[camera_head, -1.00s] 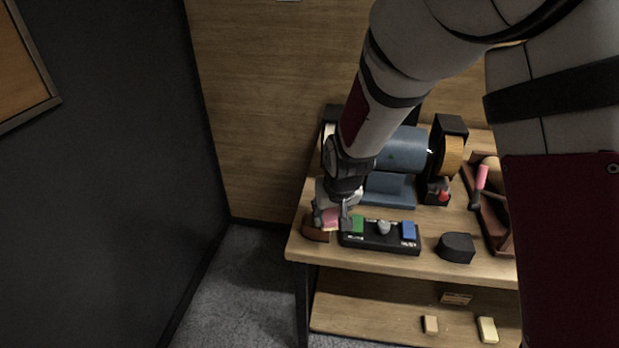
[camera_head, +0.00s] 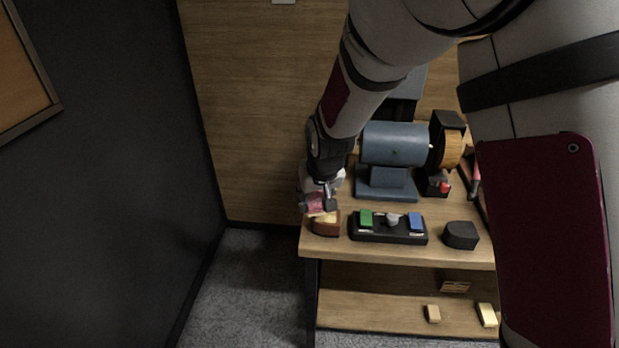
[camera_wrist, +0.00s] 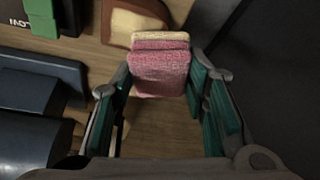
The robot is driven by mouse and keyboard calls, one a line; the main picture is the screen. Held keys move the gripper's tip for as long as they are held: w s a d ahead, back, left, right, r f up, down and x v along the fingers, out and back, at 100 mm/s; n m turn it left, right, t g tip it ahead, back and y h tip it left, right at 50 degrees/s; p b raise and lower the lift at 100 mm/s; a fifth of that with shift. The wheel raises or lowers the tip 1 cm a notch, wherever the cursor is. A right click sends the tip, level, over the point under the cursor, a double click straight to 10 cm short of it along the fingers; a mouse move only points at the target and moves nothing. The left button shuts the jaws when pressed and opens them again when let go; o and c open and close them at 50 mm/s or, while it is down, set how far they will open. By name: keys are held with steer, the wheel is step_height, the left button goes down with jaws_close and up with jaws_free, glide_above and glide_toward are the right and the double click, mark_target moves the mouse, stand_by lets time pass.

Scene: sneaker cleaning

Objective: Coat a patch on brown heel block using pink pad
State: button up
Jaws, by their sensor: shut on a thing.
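The pink pad (camera_wrist: 158,72) is held between the two fingers of my gripper (camera_wrist: 160,85) in the wrist view. It has a pale tan edge on its far side. In the head view the pad (camera_head: 316,203) sits at my gripper (camera_head: 322,196), above the table's left end. The brown heel block (camera_head: 326,226) lies on the table just below and in front of the pad. In the wrist view the block (camera_wrist: 118,26) lies just beyond the pad, with a pale tan patch on its top. I cannot tell whether pad and block touch.
A black control box (camera_head: 388,238) with green and blue buttons stands right of the block. A blue grinder motor (camera_head: 393,145) stands behind it. A dark block (camera_head: 460,235) lies farther right. The table's left edge is close by, and small blocks lie on the lower shelf (camera_head: 380,312).

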steer(key=shift+r+p, duration=1.45)
steer(key=shift+r, duration=1.25)
